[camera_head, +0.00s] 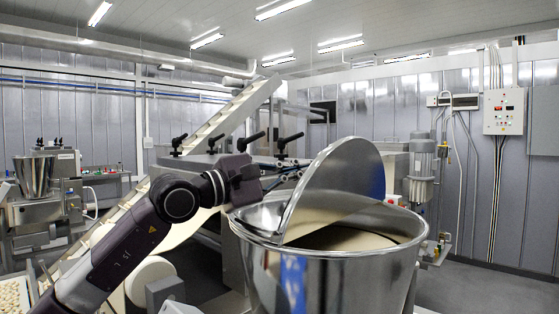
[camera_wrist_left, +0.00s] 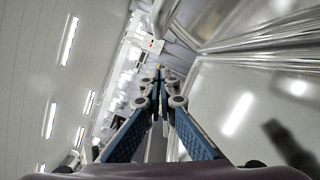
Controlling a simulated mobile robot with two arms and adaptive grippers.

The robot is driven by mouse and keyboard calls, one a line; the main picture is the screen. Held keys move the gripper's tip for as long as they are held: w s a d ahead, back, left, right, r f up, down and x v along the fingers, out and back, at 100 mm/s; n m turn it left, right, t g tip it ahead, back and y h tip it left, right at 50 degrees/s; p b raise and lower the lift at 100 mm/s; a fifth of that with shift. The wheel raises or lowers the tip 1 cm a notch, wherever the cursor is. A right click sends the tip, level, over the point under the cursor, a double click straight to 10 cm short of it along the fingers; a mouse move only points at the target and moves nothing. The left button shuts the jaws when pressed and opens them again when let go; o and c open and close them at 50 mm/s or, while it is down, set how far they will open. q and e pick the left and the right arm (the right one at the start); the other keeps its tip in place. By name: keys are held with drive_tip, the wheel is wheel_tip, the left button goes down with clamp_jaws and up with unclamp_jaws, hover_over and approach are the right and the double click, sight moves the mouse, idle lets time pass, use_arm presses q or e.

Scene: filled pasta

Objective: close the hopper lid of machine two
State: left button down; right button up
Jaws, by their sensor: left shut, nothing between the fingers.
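The hopper (camera_head: 325,275) is a large shiny steel drum in front of me in the head view. Its half-round lid (camera_head: 340,185) stands raised and tilted over the left part of the opening. The right part is open and shows pale contents (camera_head: 350,240). My left gripper (camera_head: 287,180) is at the lid's left, behind its edge, with the fingertips partly hidden. In the left wrist view its blue-padded fingers (camera_wrist_left: 160,78) meet at the tips, shut and empty. A shiny metal surface, probably the lid (camera_wrist_left: 240,110), fills the right side there; contact cannot be told. My right gripper is out of view.
A sloping conveyor (camera_head: 225,125) and a machine top with black clamp handles (camera_head: 255,140) stand behind my left arm. Another machine with a steel hopper (camera_head: 35,177) is at the far left. A control box (camera_head: 504,111) hangs on the right wall.

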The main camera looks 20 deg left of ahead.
sight(341, 175)
use_arm(q)
drive_tip(key=shift+w+d+r+p, duration=0.4)
drive_tip(key=shift+w+d, duration=0.25)
drive_tip(key=shift+w, duration=0.1)
drive_tip(key=s+d, duration=0.1)
drive_tip(key=d+r+p, duration=0.1)
drive_tip(key=shift+s+d, duration=0.35)
drive_tip(key=shift+d, duration=0.05)
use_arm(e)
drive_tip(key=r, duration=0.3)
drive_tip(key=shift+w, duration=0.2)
use_arm(q)
drive_tip(key=shift+w, duration=0.15)
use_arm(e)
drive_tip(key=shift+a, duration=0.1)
